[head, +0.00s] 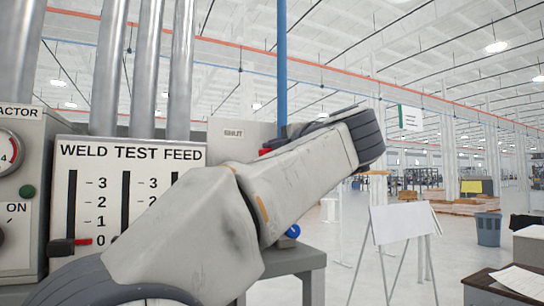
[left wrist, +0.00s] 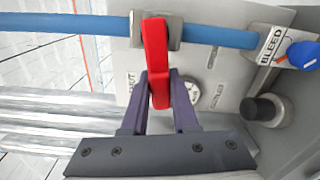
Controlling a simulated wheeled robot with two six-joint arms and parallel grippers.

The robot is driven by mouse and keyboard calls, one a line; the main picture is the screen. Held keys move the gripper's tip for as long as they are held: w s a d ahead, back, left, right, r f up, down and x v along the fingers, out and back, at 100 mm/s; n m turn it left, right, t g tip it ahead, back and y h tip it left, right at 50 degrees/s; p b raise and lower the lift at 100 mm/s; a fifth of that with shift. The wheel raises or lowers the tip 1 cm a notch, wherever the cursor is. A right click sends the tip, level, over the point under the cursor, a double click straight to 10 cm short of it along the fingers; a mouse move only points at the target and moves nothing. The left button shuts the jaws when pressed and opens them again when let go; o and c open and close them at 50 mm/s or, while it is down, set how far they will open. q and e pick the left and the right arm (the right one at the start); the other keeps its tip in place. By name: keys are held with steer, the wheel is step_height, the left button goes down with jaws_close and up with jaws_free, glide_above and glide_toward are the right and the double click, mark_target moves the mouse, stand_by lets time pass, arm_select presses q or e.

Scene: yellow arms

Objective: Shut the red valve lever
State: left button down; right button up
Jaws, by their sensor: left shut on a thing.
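The red valve lever (left wrist: 155,48) is on a metal valve body (left wrist: 174,30) on the blue pipe (left wrist: 220,38). In the left wrist view it lies across the pipe, roughly at a right angle to it. My left gripper (left wrist: 159,76) is shut on the lever's free end, with one dark purple finger on each side. In the head view my left arm hides most of the valve. Only a small red bit (head: 265,151) shows there, below the "SHUT" label (head: 233,133) on the grey panel. My right gripper is in neither view.
A blue knob (left wrist: 303,55) beside a "BLEED" label (left wrist: 272,46) and a dark round knob (left wrist: 263,109) are near the lever. A "WELD TEST FEED" panel (head: 131,153) with sliders stands at left. A white board (head: 402,223) stands on open floor at right.

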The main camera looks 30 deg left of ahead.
arm_select(q)
steer(key=shift+r+m, duration=0.5)
steer(key=shift+m, duration=0.5)
steer(key=shift+d, duration=0.1)
steer(key=c, duration=0.7)
jaws_free()
steer(key=shift+w, duration=0.1)
steer(key=shift+d, duration=0.15)
steer(key=b+v, duration=0.3)
steer(key=v, duration=0.7)
steer(key=shift+s, duration=0.25)
steer(key=shift+w, duration=0.1)
